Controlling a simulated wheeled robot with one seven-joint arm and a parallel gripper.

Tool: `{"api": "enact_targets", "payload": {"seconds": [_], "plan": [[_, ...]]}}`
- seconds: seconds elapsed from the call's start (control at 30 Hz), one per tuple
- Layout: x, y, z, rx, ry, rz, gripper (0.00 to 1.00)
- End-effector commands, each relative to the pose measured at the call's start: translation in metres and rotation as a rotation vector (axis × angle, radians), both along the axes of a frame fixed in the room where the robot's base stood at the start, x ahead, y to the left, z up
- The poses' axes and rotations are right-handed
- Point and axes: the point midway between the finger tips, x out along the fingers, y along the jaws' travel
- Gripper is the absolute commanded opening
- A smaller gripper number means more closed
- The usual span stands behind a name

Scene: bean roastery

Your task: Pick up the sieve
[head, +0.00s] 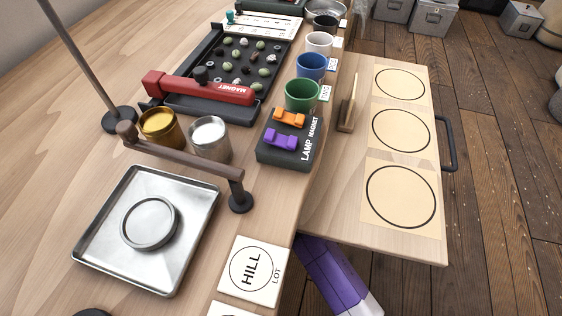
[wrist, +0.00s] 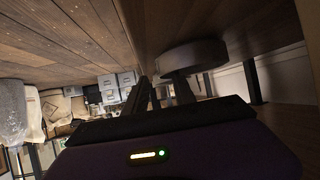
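No sieve can be made out for certain. A round grey ring-shaped piece (head: 150,223) lies on a square metal tray (head: 97,246) at the lower left of the head view. A round metal bowl (head: 326,8), cut off by the top edge, stands at the far end of the bench; its bottom is too small to tell if it is mesh. My gripper is outside the head view; only my purple arm shows below the bench edge. I see nothing held.
A brown rail (head: 180,155) on posts stands behind the tray, beside gold (head: 160,129) and silver (head: 210,141) cups. The lamp magnet block (head: 287,152), several coloured cups and a bean tray with a red magnet bar (head: 200,89) crowd the bench. A pull-out board (head: 335,200) juts right.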

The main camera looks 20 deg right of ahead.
Motion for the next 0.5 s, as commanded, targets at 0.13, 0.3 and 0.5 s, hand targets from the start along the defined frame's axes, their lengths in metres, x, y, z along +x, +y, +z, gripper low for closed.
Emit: {"api": "enact_targets", "payload": {"seconds": [0.13, 0.3, 0.5], "plan": [[0.015, -0.006, -0.01, 0.0, -0.001, 0.0, 0.32], [0.019, -0.009, -0.012, -0.001, 0.0, 0.0, 0.32], [0.019, -0.009, -0.011, -0.001, 0.0, 0.0, 0.22]]}}
